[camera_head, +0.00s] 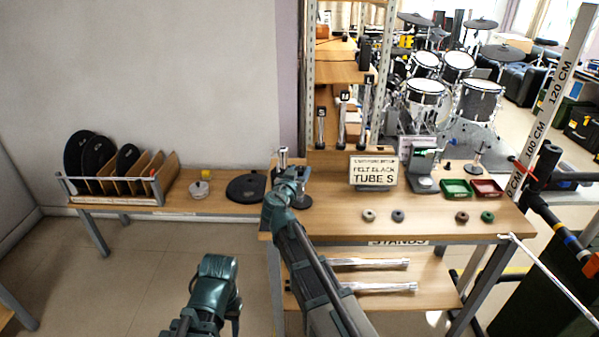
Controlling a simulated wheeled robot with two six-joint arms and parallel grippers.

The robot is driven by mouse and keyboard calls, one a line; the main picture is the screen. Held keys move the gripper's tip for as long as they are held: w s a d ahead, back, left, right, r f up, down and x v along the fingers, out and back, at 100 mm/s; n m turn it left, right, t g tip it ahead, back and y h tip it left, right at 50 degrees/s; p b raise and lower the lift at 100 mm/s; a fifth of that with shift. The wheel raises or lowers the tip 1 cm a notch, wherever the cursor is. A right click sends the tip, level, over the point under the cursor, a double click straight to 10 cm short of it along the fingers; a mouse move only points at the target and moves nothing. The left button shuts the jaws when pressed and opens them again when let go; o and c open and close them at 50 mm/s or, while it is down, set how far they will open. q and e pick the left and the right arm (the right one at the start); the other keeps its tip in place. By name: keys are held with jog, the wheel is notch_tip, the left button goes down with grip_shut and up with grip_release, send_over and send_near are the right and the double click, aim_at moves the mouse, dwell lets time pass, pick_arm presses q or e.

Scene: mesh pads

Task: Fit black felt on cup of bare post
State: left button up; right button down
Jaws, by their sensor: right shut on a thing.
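My right gripper (291,177) is shut at the left end of the main table, close to a metal post (283,156) whose top shows behind it. The thing in its jaws is too small and too covered to make out. A dark round base (301,201) shows beside the gripper, and the gripper hides most of the post. I cannot tell whether the held thing touches the post, and the cup is hidden. My left arm's end (216,272) hangs low in front of the tables, and its fingers are not clear. A sign (373,172) reads "FELT BLACK" and "TUBE S".
Green (456,188) and red (487,188) trays stand behind. Left are a black disc (245,187) and a cymbal rack (160,178). The table's front middle is clear.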

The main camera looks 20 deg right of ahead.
jog(key=shift+c, duration=1.4)
grip_release()
jog(key=p+v, duration=0.2)
jog(key=v, duration=1.1)
jog(key=shift+s+a, duration=0.2)
jog(key=shift+s, duration=0.15)
jog(key=shift+f, duration=0.1)
